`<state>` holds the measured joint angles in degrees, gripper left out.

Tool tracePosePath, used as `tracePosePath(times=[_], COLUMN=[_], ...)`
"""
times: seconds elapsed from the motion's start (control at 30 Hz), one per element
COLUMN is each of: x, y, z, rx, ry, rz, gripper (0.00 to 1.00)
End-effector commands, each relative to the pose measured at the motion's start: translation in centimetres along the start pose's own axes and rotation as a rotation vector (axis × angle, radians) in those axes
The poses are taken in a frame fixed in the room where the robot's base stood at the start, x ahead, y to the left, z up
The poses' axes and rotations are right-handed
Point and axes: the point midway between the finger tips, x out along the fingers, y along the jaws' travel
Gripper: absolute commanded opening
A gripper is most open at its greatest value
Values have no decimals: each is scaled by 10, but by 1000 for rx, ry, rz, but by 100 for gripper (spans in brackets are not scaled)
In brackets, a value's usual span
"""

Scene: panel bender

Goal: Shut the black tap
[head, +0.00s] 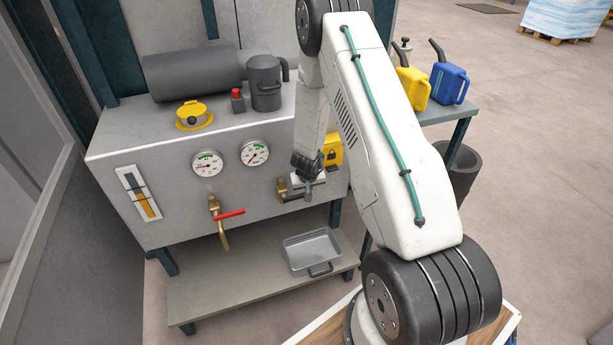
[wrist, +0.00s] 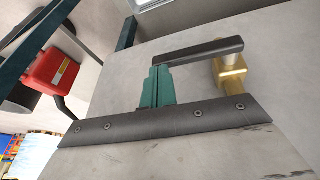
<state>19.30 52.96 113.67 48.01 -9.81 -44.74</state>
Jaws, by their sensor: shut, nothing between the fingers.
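The black tap is a brass valve on the front of the grey tank, with a black lever. In the head view its brass body (head: 283,189) shows just left of my gripper (head: 309,184), and the lever runs right, partly hidden by my gripper. In the wrist view the black lever (wrist: 205,51) reaches from the brass body (wrist: 231,75) to the teal fingers of my gripper (wrist: 158,72). The fingers are shut with nothing between them. Their tips are at the lever's free end; I cannot tell whether they touch it.
A second brass tap with a red lever (head: 229,214) is to the left, below two gauges (head: 208,163). A yellow box (head: 332,148) is close behind my gripper. A metal tray (head: 312,252) lies on the lower shelf. A red container (wrist: 51,71) shows in the wrist view.

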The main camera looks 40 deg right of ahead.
Motion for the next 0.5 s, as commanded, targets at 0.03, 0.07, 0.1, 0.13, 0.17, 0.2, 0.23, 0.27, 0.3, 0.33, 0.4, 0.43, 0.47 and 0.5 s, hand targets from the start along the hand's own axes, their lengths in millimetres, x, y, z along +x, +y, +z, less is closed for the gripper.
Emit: tracePosePath(times=[0.03, 0.07, 0.1, 0.13, 0.17, 0.2, 0.23, 0.27, 0.3, 0.33, 0.4, 0.43, 0.47, 0.5], x=[-10, -15, -22, -27, -33, -39, -44, -49, -55, -59, -69, -73, -76, -80], y=[2, 3, 4, 4, 6, 14, 21, 27, 34, 40, 51, 55, 60, 65], z=[-6, -8, -10, -13, -15, -14, -14, -14, -14, -14, -14, -13, -13, -13], rx=[3, 3, 5, 5, 7, 8, 8, 7, 7, 7, 7, 7, 7, 6], ry=[6, 8, 9, 10, 12, 10, 10, 11, 11, 11, 11, 11, 11, 11], rz=[0, 0, 0, 0, -1, 0, 0, 0, 1, 0, -1, -1, 0, 0], gripper=[0, 0, 0, 0, 0, 0, 0, 0, 0, 0, 0, 0, 0, 0])
